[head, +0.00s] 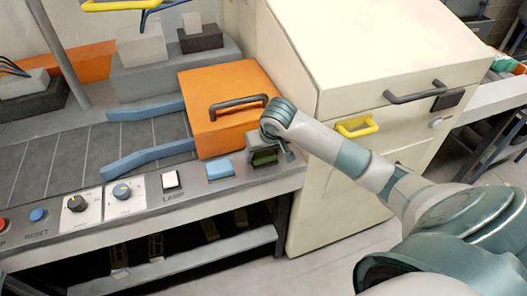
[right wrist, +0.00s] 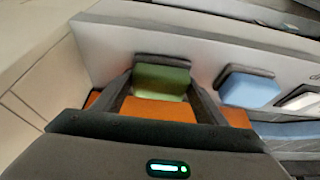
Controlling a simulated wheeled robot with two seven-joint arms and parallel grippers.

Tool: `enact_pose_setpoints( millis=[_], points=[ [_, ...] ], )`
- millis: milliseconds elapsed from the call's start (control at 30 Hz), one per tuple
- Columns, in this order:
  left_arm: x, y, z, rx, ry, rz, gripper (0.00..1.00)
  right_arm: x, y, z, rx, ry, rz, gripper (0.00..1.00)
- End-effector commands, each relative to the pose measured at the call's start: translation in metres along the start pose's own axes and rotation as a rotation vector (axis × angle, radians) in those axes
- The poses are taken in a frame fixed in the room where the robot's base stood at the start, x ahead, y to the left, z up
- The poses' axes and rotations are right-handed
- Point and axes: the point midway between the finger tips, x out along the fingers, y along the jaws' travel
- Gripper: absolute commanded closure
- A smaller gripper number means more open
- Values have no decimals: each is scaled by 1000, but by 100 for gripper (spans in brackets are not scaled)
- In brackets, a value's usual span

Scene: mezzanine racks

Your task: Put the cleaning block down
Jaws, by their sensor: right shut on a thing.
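My right gripper (head: 268,151) points down at the right end of the bench's grey front ledge (head: 240,185). It is shut on a green block with a dark grey layer, which I take as the cleaning block (head: 264,158). In the right wrist view the green block (right wrist: 162,82) sits between the two fingers (right wrist: 160,95). It is at or just above the ledge; I cannot tell if it touches. A similar blue block (head: 219,170) lies on the ledge just left of it, and also shows in the right wrist view (right wrist: 250,88). My left gripper is out of view.
An orange box (head: 222,95) with a dark handle stands close behind the gripper. A cream cabinet (head: 370,50) with a yellow handle (head: 357,126) rises to the right. A lamp switch (head: 170,181) and knobs (head: 75,203) line the panel at left. Blue guide rails (head: 148,158) lie behind them.

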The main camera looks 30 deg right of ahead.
Motion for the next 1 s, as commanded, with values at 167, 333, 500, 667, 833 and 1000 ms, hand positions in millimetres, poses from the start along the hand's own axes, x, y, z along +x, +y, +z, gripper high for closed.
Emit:
enact_pose_setpoints(
  millis=[167, 333, 500, 667, 833, 1000],
  points=[
    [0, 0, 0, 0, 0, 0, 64, 0, 0, 0, 0, 1, 0, 55],
    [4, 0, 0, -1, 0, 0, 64, 3, 0, 1, -1, 1, 1, 55],
    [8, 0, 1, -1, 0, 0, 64, 6, 0, 2, -2, 2, 1, 55],
    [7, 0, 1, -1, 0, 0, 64, 6, 1, 2, -1, -1, 2, 15],
    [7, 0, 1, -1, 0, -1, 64, 6, 2, 3, 0, -2, 5, 15],
    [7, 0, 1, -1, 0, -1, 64, 7, 2, 3, 0, -4, 6, 15]
  ],
)
